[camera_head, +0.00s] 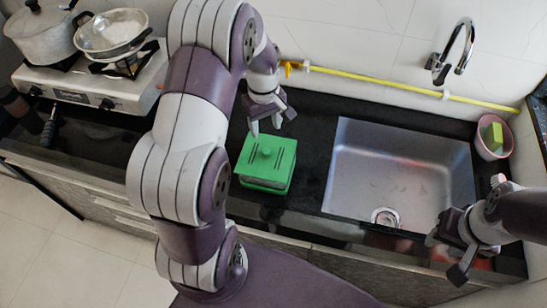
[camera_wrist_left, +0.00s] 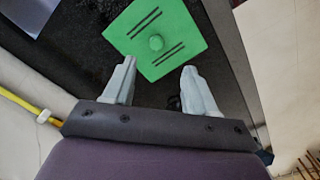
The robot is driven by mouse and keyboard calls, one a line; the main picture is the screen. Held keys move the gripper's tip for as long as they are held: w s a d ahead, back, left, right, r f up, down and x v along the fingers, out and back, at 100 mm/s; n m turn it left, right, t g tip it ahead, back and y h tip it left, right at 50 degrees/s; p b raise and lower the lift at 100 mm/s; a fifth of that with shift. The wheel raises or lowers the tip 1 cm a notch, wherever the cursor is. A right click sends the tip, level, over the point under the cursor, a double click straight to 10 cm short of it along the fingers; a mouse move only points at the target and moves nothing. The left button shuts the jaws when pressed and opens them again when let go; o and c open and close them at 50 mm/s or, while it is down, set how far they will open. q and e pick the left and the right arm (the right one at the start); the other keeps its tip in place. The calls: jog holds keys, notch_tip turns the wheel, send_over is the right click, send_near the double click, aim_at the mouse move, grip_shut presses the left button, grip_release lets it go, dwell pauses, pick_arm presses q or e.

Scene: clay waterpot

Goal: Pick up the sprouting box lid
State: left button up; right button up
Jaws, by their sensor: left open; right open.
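The green sprouting box lid (camera_head: 276,151) sits on the sprouting box (camera_head: 264,186) on the black counter, left of the sink. It is flat, with slots and a round knob in the middle. In the left wrist view the lid (camera_wrist_left: 173,56) lies beyond the fingertips, with its knob roughly between their lines. My left gripper (camera_head: 272,127) is open and empty, just behind and above the lid, apart from it; it also shows in the left wrist view (camera_wrist_left: 158,75). My right gripper (camera_head: 448,258) is open and empty at the lower right, in front of the sink.
A metal sink (camera_head: 400,165) with a tap (camera_head: 452,52) lies right of the box. A pink bowl with a sponge (camera_head: 494,136) is at the far right. A gas stove (camera_head: 92,80) with pots stands left. A yellow pipe (camera_head: 375,81) runs along the wall.

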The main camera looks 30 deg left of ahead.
pick_arm(q)
jog(key=p, duration=0.1)
send_over(267, 151)
jog(key=shift+n, duration=0.3)
jog(key=f, duration=0.4)
jog(key=a+f, duration=0.1)
jog(key=f, duration=0.2)
jog(key=shift+s, duration=0.25)
jog(key=f+p, duration=0.1)
jog(key=d+f+p, duration=0.1)
jog(key=shift+d+f, duration=0.15)
jog(key=shift+f, duration=0.2)
jog(key=f, duration=0.2)
jog(key=shift+w+f, duration=0.2)
jog(key=shift+f, duration=0.2)
jog(key=shift+w+a+f, duration=0.1)
jog(key=shift+a+f, duration=0.2)
jog(key=shift+a, duration=0.05)
jog(key=c, duration=0.6)
jog(key=shift+d+r, duration=0.1)
jog(key=shift+d, duration=0.05)
grip_shut()
jog(key=shift+d, duration=0.1)
pick_arm(e)
jog(key=r, duration=0.3)
jog(key=shift+s+a+r, duration=0.15)
jog(key=shift+s+a, duration=0.1)
jog(key=shift+a, duration=0.1)
